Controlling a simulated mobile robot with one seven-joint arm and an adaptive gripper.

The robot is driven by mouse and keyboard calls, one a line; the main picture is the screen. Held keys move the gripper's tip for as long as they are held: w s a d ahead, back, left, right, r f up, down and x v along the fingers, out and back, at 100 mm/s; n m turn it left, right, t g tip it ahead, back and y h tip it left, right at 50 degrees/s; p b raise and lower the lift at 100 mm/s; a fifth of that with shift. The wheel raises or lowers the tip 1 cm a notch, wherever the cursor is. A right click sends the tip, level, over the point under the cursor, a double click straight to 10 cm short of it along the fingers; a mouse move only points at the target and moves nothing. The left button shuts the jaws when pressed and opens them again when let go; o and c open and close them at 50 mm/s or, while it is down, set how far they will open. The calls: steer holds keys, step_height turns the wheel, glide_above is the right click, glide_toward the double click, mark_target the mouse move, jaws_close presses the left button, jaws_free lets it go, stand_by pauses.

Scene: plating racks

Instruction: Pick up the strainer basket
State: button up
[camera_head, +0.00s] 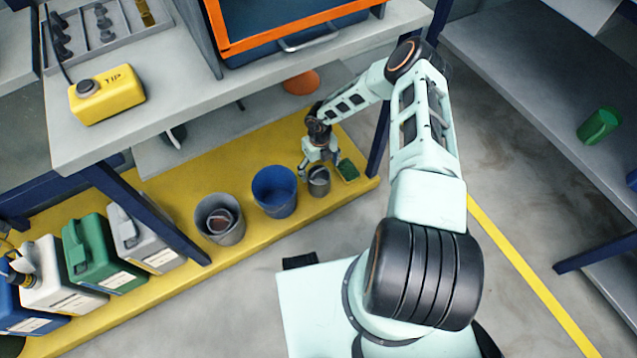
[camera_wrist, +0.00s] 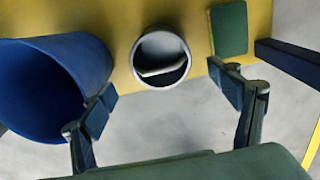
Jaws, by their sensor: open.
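A small grey round container (camera_head: 319,187), which I take to be the strainer basket, stands upright on the yellow lower shelf between a blue bucket and a green block. In the wrist view the basket (camera_wrist: 139,61) shows its round rim from above, with a pale bar across its dark inside. My gripper (camera_head: 320,167) is just above and beside the basket. In the wrist view my gripper (camera_wrist: 165,98) is open, its two fingers wide apart to either side of the basket and below it in the picture. Nothing is between the fingers, and I see no contact with the basket.
The blue bucket (camera_head: 274,194) stands close on the left; the left finger overlaps it in the wrist view. The green block (camera_head: 348,170) lies close on the right. A grey bucket (camera_head: 219,222) and several jugs stand further left. The grey bench top (camera_head: 190,100) overhangs the shelf.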

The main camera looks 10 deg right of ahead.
steer(key=b, duration=0.3)
glide_above(319, 176)
steer(key=s, duration=0.4)
steer(key=f, duration=0.7)
steer(key=shift+w+a+f, duration=0.1)
steer(key=shift+a, duration=0.3)
steer(key=c, duration=1.3)
steer(key=shift+r, duration=0.2)
